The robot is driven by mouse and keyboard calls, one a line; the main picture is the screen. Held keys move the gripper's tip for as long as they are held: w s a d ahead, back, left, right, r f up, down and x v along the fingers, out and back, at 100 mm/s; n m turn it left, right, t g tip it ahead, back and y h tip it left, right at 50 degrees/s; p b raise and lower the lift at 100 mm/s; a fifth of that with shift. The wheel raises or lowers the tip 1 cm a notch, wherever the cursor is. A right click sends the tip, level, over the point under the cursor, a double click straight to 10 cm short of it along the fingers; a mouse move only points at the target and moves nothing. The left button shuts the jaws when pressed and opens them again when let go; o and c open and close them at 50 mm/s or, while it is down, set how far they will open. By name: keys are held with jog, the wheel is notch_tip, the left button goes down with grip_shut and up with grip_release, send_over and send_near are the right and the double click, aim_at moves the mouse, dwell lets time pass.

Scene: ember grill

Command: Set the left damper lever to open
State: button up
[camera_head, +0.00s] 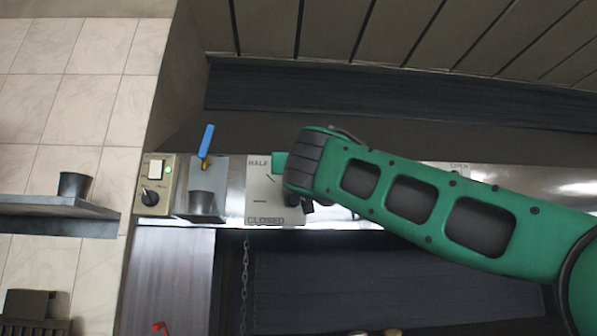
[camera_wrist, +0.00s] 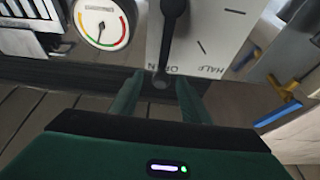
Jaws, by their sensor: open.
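The left damper plate (camera_head: 262,205) is light metal, with HALF and CLOSED readable in the head view; my arm covers its right part. In the wrist view the plate (camera_wrist: 208,40) appears upside down. There the black left damper lever (camera_wrist: 167,38) lies over the OPEN label, away from the HALF mark. My gripper (camera_wrist: 160,80) is open, one green finger on each side of the lever's knob end, with small gaps showing. In the head view my wrist and arm hide the lever and the fingertips.
A blue-handled lever (camera_head: 207,140) and a control box with a knob (camera_head: 150,198) sit left of the plate. A round gauge (camera_wrist: 101,22) is beside the plate in the wrist view. A shelf with a dark cup (camera_head: 75,185) juts out at the far left.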

jog(key=v, duration=0.7)
jog(key=shift+f, duration=0.15)
dwell(0.3)
jog(key=w+d+f+g+h, duration=0.1)
jog(key=w+d+f+g, duration=0.25)
jog(key=d+f, duration=0.6)
jog(key=s+d+f+g+h, duration=0.1)
jog(key=d+f+g, duration=0.2)
jog(key=d+f, duration=0.45)
jog(key=s+d+f+m+g+h, duration=0.15)
jog(key=d+f, duration=0.25)
jog(key=f, duration=0.7)
jog(key=s+d+f+g, duration=0.25)
jog(key=d+f, duration=0.35)
jog(key=f, duration=0.3)
jog(key=s+d+f+m+g, duration=0.1)
jog(key=s+d+f+g, duration=0.1)
jog(key=s+d+f, duration=0.3)
jog(key=s+d+f+m+g, duration=0.1)
jog(key=s+d+f+g, duration=0.15)
jog(key=f, duration=0.45)
jog(key=s+f+m+g+y, duration=0.1)
jog(key=s+f+g+y, duration=0.1)
jog(key=s+f, duration=0.8)
jog(key=s+f+m+g+y, duration=0.1)
jog(key=s+f+g, duration=0.4)
jog(key=s+f, duration=0.5)
jog(key=s, duration=0.8)
jog(key=shift+m+g+y, duration=0.3)
jog(key=shift+m+y, duration=0.05)
